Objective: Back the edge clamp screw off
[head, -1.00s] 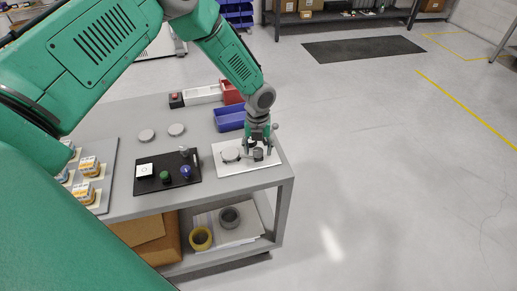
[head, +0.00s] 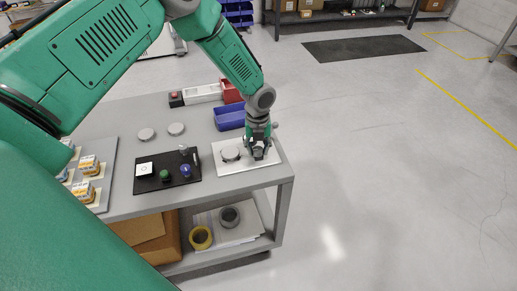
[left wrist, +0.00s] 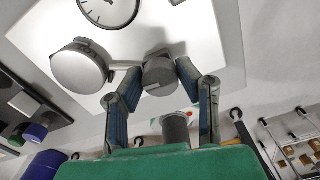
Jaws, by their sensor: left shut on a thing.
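The white fixture plate (head: 237,168) lies at the right end of the grey table. A round grey disc (head: 230,154) sits on it; it also shows in the left wrist view (left wrist: 78,70), with a short arm running to a dark grey clamp screw knob (left wrist: 158,76). My left gripper (head: 259,152) is down over the plate's right part, shut on the knob. In the left wrist view its two fingertips (left wrist: 158,82) touch the knob from both sides. The knob is mostly hidden in the head view. My right gripper is not in view.
A black board (head: 150,184) with a green and a blue knob lies left of the plate. A blue bin (head: 229,117) stands behind it. A dial (left wrist: 108,8) shows at the top of the left wrist view.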

